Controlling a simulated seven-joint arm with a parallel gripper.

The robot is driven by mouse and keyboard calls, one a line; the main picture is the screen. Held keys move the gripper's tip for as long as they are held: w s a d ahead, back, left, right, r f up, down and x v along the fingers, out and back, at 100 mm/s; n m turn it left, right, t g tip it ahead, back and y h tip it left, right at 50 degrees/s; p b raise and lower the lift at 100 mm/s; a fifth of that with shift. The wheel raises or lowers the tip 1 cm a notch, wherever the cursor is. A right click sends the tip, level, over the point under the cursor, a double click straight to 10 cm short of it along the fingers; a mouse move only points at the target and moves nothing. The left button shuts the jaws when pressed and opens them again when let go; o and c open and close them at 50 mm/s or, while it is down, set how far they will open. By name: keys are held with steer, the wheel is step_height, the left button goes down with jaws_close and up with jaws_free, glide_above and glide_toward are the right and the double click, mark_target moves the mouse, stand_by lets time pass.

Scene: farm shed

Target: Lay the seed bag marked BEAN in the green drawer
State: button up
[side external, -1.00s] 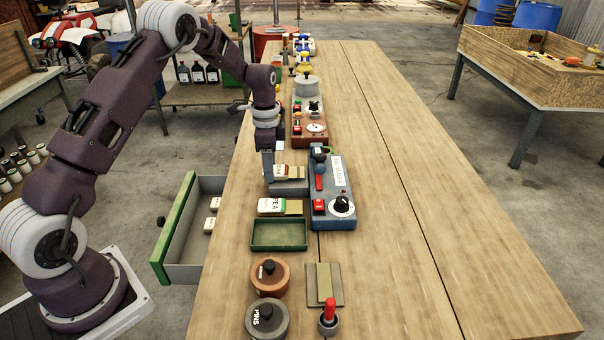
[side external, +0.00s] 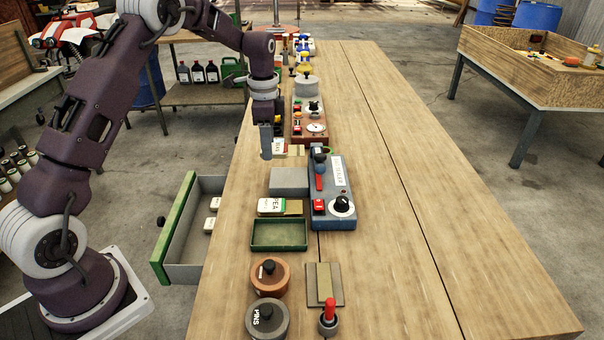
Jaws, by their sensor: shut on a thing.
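My gripper (side external: 267,154) is shut on a white seed bag (side external: 280,148) with red lettering, too small to read surely, and holds it above the bench. A tan part shows beside it at the right. The gripper hides part of the bag. The green drawer (side external: 174,232) is pulled out at the bench's left side, below and to the left of my gripper. Two small white items (side external: 215,204) lie inside along its right side; much of its grey floor is bare. A second white bag marked PEA (side external: 271,206) lies on the bench in front of the grey block.
A bare grey block (side external: 289,181) stands beside the blue device (side external: 331,187) with knobs. A green tray (side external: 279,234), an orange-brown pot (side external: 269,277) and a grey pot (side external: 267,318) line the near bench. The bench's right side is clear.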

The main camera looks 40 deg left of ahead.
steer(key=s+a+f, duration=0.4)
steer(key=s+a, duration=0.1)
steer(key=s, duration=0.2)
steer(key=s+a+f, duration=0.3)
steer(key=s+a, duration=0.1)
steer(key=s, duration=0.4)
steer(key=s+d+f, duration=0.3)
steer(key=s, duration=0.7)
steer(key=f, duration=1.3)
steer(key=shift+s+f, duration=0.2)
steer(key=shift+s, duration=0.15)
steer(key=w+d, duration=0.2)
steer(key=d, duration=0.1)
steer(key=shift+w+f, duration=0.35)
steer(key=shift+a+f, duration=0.1)
steer(key=shift+f, duration=0.15)
